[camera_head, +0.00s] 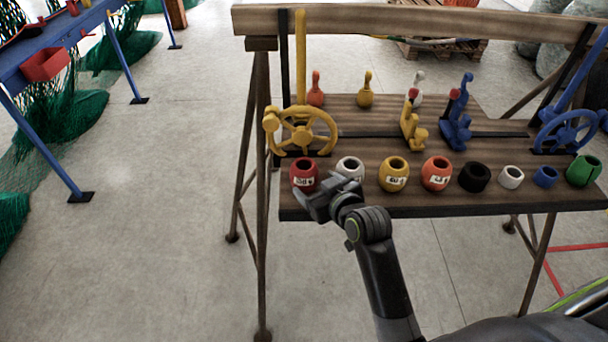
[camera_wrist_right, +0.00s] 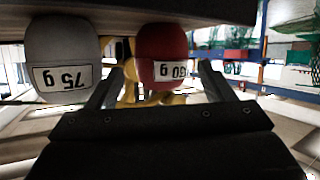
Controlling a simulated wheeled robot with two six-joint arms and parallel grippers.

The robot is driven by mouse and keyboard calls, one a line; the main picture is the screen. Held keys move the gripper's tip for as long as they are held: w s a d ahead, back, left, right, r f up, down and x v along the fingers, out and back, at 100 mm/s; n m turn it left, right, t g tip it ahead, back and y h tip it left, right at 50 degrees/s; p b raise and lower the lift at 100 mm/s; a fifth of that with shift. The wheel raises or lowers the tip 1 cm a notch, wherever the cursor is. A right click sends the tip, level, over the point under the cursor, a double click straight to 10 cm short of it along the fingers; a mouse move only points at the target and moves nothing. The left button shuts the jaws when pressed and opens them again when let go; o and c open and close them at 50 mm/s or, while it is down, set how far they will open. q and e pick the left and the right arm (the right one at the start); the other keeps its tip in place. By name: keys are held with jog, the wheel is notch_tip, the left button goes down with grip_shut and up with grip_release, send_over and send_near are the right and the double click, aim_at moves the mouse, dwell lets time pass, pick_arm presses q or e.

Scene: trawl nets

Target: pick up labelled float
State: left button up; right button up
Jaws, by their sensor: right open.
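A row of round floats stands along the bench's front edge. The labelled ones are red (camera_head: 304,173), white (camera_head: 350,165), yellow (camera_head: 393,176) and orange (camera_head: 436,174). My right gripper (camera_head: 320,200) is open at the front edge, just before the red float and partly over the white one's front. In the right wrist view, which is upside down, the red float (camera_wrist_right: 162,50) shows between the open fingers (camera_wrist_right: 160,85). The white float (camera_wrist_right: 62,58), labelled 75 g, lies outside them to the left. I cannot tell whether the fingers touch the red float. My left gripper is not in view.
Black (camera_head: 474,177), small white (camera_head: 511,177), blue (camera_head: 545,176) and green (camera_head: 583,171) pieces continue the row. Behind stand a yellow handwheel (camera_head: 302,132), a blue handwheel (camera_head: 568,131) and several pin-shaped pieces.

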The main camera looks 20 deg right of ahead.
aim_at(304, 175)
jog(key=shift+x, duration=3.35)
jog(key=shift+a+r, duration=0.1)
jog(key=shift+r, duration=0.1)
jog(key=c, duration=0.7)
